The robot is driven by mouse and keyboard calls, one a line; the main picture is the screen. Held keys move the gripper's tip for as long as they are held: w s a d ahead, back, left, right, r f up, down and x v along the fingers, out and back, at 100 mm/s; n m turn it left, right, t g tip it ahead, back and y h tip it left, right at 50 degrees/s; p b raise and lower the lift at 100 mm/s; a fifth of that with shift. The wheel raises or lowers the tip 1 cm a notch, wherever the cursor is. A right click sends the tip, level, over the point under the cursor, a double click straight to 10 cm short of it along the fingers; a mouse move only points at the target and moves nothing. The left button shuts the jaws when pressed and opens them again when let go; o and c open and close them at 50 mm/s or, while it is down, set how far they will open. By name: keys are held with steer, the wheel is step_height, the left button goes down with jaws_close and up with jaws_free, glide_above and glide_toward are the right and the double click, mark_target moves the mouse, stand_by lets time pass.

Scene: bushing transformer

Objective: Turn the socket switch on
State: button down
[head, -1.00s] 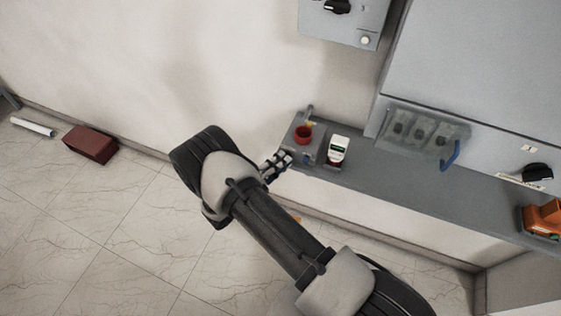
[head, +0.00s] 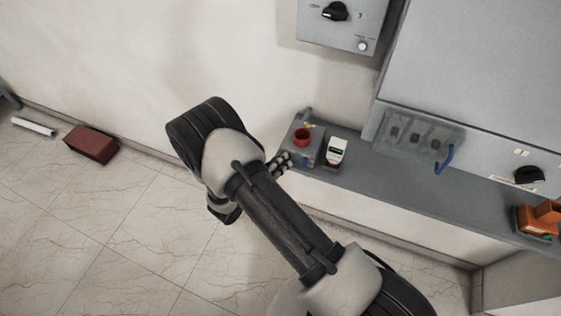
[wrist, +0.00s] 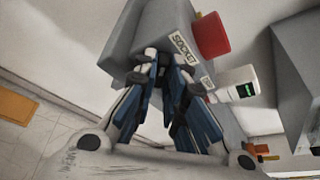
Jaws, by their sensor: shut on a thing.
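The grey socket box (head: 309,153) stands at the left end of the grey ledge, with a round red socket (head: 302,137) on it. In the wrist view, the box (wrist: 146,30) carries a label (wrist: 184,49) reading SOCKET, and the red socket (wrist: 212,35) is behind it. My gripper (head: 284,160) is at the box's left front side. In the wrist view, my gripper's fingers (wrist: 167,62) are together against the box's front face, beside the label. They are shut on the socket switch, which they hide, so its position cannot be told.
A white meter (head: 336,151) with a green display stands close right of the box. Farther right are clear covers (head: 420,130), a blue handle (head: 445,159) and an orange item (head: 540,219). A grey cabinet (head: 343,22) with a black knob hangs above. The floor at left is mostly free.

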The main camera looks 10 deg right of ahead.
steer(key=shift+s+d+r+m+t+y+b, duration=0.1)
steer(key=shift+m+t+y+b, duration=0.6)
steer(key=shift+m, duration=0.75)
steer(key=shift+d+m+t+y+b, duration=0.1)
steer(key=shift+m+t+y+b, duration=0.2)
steer(key=shift+m+y+b, duration=0.75)
steer(key=shift+m, duration=0.5)
steer(key=c, duration=1.9)
jaws_free()
steer(key=v, duration=1.2)
steer(key=shift+d+r, duration=0.1)
steer(key=shift+r, duration=0.05)
